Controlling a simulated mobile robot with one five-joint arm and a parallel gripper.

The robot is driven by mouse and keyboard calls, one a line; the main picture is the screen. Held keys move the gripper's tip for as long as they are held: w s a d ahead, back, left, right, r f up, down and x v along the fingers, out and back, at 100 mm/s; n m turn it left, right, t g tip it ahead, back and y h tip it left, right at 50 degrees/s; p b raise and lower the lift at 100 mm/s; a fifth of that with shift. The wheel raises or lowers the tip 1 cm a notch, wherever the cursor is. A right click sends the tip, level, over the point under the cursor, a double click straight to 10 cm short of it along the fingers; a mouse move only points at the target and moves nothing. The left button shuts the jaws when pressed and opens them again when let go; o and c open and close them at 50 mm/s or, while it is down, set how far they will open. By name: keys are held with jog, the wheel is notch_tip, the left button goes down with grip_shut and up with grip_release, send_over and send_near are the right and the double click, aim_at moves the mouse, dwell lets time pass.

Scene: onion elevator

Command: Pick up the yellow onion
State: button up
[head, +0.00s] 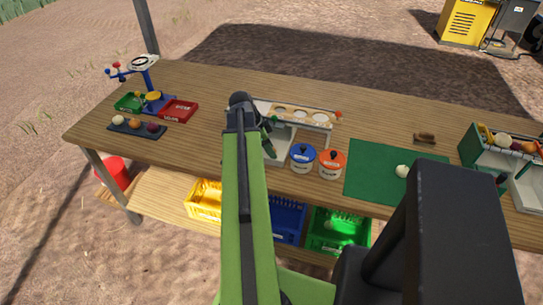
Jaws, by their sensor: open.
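An orange-yellow onion (134,123) sits on a dark tray (125,130) at the table's left, between a pale onion (118,119) and a dark purple one (152,127). It is the likeliest yellow onion, but the picture is small. Another pale round onion (402,170) lies on the green mat at the right. My gripper (269,148) is open, partly hidden behind my green arm. It is over the white device at mid-table, well right of the tray and apart from these onions.
The white device (283,152) has a rail with round places. Blue-lidded (303,157) and orange-lidded (331,163) pots stand beside it. A blue stand (146,84) with green and red trays rises behind the onion tray. A green crate (470,146) with several onions is at right.

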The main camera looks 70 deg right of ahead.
jog(key=shift+r, duration=0.1)
grip_shut()
notch_tip(320, 180, up, 10)
jog(key=p, duration=1)
